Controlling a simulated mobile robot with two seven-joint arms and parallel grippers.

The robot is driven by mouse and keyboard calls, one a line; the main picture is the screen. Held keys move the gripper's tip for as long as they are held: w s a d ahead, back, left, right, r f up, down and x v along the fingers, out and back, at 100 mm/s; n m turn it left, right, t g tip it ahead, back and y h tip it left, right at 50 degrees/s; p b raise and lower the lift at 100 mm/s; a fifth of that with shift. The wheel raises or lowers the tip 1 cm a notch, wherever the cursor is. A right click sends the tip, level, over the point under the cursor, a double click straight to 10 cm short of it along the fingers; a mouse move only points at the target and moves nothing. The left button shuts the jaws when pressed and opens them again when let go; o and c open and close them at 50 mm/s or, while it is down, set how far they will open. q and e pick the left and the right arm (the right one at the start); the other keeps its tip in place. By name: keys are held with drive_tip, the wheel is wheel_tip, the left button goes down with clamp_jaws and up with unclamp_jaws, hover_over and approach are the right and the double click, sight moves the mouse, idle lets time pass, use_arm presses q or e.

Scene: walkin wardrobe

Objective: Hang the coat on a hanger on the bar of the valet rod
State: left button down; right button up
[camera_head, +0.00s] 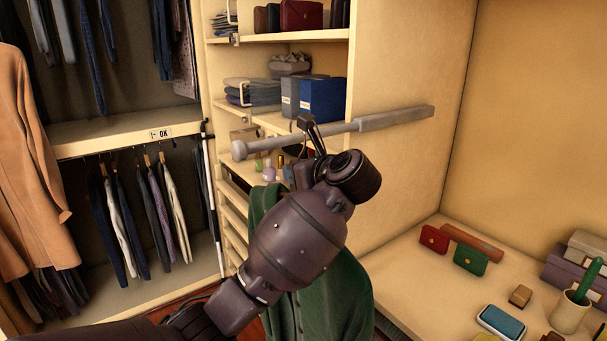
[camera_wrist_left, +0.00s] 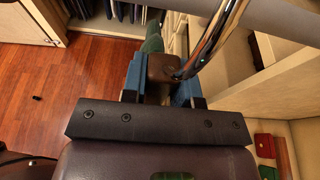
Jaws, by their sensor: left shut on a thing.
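The green coat (camera_head: 345,295) hangs below and behind my left arm in the head view; a bit of its green cloth (camera_wrist_left: 153,43) shows in the left wrist view. My left gripper (camera_head: 312,132) is at the valet rod (camera_head: 285,141), a grey bar with a round knob at its left end. In the left wrist view the blue fingers of this gripper (camera_wrist_left: 160,78) are shut on the brown wooden neck of the hanger (camera_wrist_left: 163,65). Its shiny metal hook (camera_wrist_left: 212,38) curves up to the right. I cannot tell whether the hook touches the rod. My right gripper is not in view.
A tan coat (camera_head: 25,165) and several hanging clothes are at the left. Shelves with blue boxes (camera_head: 322,98) and small bottles stand behind the rod. A counter at lower right holds a red purse (camera_head: 434,238), a green purse (camera_head: 471,259) and a cactus pot (camera_head: 570,312).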

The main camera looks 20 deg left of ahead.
use_arm(q)
drive_tip(key=shift+w+a+r, duration=0.15)
drive_tip(key=shift+w+a, duration=0.9)
drive_tip(key=shift+a, duration=0.3)
drive_tip(key=shift+d+f+b, duration=0.1)
drive_tip(key=shift+f+b, duration=0.45)
drive_tip(key=shift+f, duration=0.35)
drive_tip(key=shift+f+b, duration=0.4)
drive_tip(key=shift+f, duration=0.2)
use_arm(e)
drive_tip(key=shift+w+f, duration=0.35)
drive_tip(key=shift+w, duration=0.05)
use_arm(q)
drive_tip(key=shift+s+f, duration=0.1)
drive_tip(key=shift+f, duration=0.35)
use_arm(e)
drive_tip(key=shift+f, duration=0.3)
